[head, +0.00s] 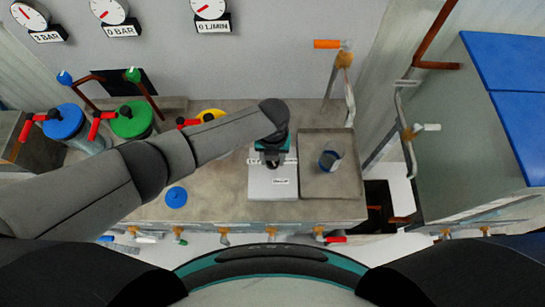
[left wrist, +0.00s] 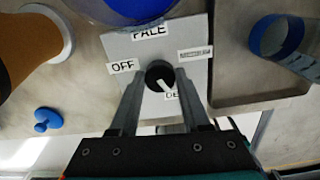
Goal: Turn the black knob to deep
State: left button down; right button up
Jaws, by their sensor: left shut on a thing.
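The black knob (left wrist: 160,76) sits on a light grey panel (left wrist: 196,28) with labels around it. In the left wrist view PALE is above, OFF is left, a small unreadable label is right, and a partly hidden label starting "DE" is below. The knob's white mark points down and slightly right, close to the "DE" label. My left gripper (left wrist: 160,79) has a finger on either side of the knob and is shut on it. In the head view my left gripper (head: 272,156) hides the knob, and the panel (head: 260,188) shows below it. My right gripper is out of view.
A tray (head: 313,184) with a blue-and-grey cup (head: 330,161) stands right of the panel. A blue lid (head: 176,196) lies on the counter at left. Blue (head: 64,122) and green (head: 132,120) lidded containers stand further left. Dials (head: 108,10) hang on the wall.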

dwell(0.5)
pick_arm(q)
jog(key=shift+c, duration=1.8)
grip_release()
jog(key=shift+r, duration=0.1)
notch_tip(320, 180, up, 15)
jog(key=p, duration=0.2)
